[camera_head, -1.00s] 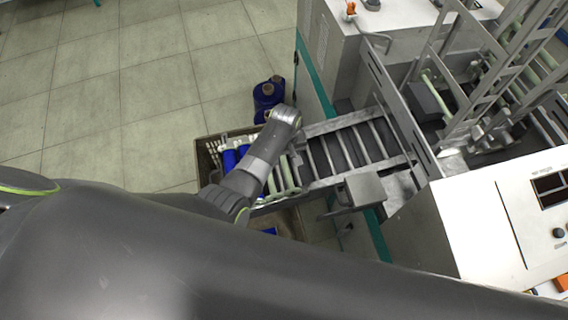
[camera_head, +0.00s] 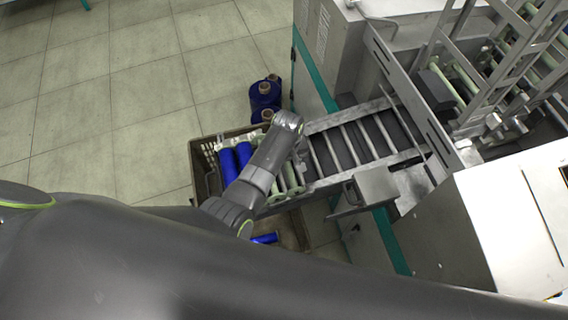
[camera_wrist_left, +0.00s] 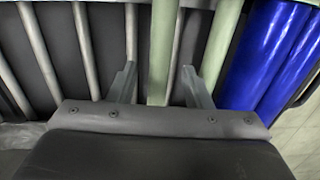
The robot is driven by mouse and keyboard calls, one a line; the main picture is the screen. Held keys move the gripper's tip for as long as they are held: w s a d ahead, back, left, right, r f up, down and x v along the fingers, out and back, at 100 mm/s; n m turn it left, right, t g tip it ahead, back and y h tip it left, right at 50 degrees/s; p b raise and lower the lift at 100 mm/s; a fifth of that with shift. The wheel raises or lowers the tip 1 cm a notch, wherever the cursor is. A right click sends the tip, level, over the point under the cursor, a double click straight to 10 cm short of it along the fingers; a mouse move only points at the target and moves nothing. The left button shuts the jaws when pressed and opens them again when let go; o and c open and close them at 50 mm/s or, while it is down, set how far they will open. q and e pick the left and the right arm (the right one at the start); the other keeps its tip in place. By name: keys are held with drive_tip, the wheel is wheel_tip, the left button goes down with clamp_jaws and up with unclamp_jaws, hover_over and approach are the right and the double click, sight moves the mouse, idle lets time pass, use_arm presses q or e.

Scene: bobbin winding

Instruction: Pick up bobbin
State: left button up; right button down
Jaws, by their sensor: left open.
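Pale green bobbin tubes lie side by side at the left end of the metal rack (camera_head: 345,140); one green bobbin (camera_head: 293,177) shows beside my left arm. In the left wrist view, a green bobbin (camera_wrist_left: 161,50) runs between the spread fingers of my left gripper (camera_wrist_left: 162,75), with gaps on both sides. A second green bobbin (camera_wrist_left: 219,45) lies just right of the right finger. Blue wound bobbins (camera_head: 228,168) lie to the left of the green ones and fill the right of the wrist view (camera_wrist_left: 275,55). In the head view my forearm mostly hides the gripper. My right gripper is not visible.
A brown crate (camera_head: 199,155) surrounds the bobbins on the left. Blue cones (camera_head: 262,98) stand on the floor behind it. The grey machine with a white panel (camera_head: 500,215) stands at the right. A metal bracket (camera_head: 372,188) juts out near the rack. The tiled floor at left is clear.

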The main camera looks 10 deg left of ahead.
use_arm(q)
drive_tip(key=shift+f, duration=0.2)
drive_tip(key=shift+c, duration=0.4)
clamp_jaws()
drive_tip(key=shift+r, duration=0.1)
